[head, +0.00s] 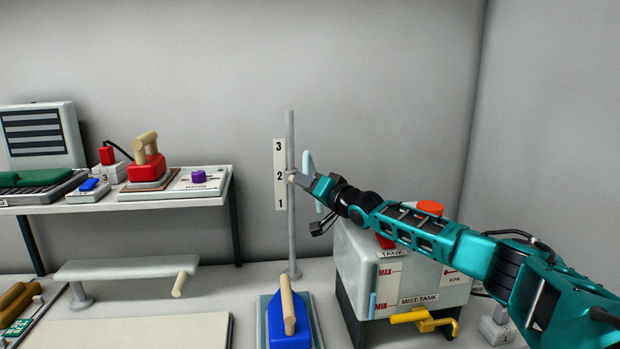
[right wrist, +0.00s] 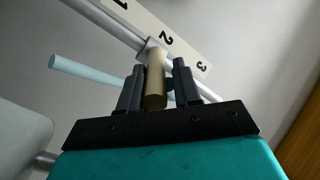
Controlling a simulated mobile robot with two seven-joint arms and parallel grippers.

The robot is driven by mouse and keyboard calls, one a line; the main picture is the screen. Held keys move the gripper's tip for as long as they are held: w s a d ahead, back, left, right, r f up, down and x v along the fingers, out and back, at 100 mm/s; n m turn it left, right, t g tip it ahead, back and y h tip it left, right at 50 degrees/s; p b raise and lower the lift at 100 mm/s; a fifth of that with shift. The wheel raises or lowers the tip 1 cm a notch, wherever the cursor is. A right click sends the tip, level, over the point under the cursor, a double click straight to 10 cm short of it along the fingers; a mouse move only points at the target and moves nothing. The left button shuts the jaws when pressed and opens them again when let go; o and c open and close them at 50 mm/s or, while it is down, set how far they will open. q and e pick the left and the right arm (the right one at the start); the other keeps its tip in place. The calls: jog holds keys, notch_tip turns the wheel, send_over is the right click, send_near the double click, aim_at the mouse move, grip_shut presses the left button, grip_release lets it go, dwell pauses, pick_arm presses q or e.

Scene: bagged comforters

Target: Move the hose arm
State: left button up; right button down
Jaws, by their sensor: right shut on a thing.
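A grey upright post (head: 291,225) stands on the counter beside a white scale (head: 280,160) marked 1, 2 and 3. The hose arm's pale blue rod (head: 308,163) shows behind my right gripper (head: 302,180), level with about mark 2. In the right wrist view the pale blue rod (right wrist: 85,70) reaches left behind the fingers. My right gripper (right wrist: 157,78) is shut on a tan handle (right wrist: 156,80), which meets the post (right wrist: 125,32) at a collar near mark 2 on the scale (right wrist: 172,38). The fingers hide part of the rod. My left gripper is out of view.
The mist tank (head: 358,260) stands below my right arm, with a yellow tap (head: 425,320). A blue iron (head: 289,325) with a tan handle sits before the post. A pale board (head: 125,267) lies left. A shelf (head: 185,199) carries a red iron (head: 147,170).

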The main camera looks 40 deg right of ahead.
jog(key=c, duration=1)
grip_release()
jog(key=shift+d+f, duration=0.1)
jog(key=shift+d, duration=0.25)
jog(key=shift+o, duration=0.2)
jog(key=shift+a, duration=0.15)
jog(key=shift+s, duration=0.1)
jog(key=shift+s+f, duration=0.15)
jog(key=shift+s, duration=0.3)
jog(key=s, duration=0.6)
jog(key=shift+s+r+b, duration=0.2)
jog(key=shift+b, duration=0.2)
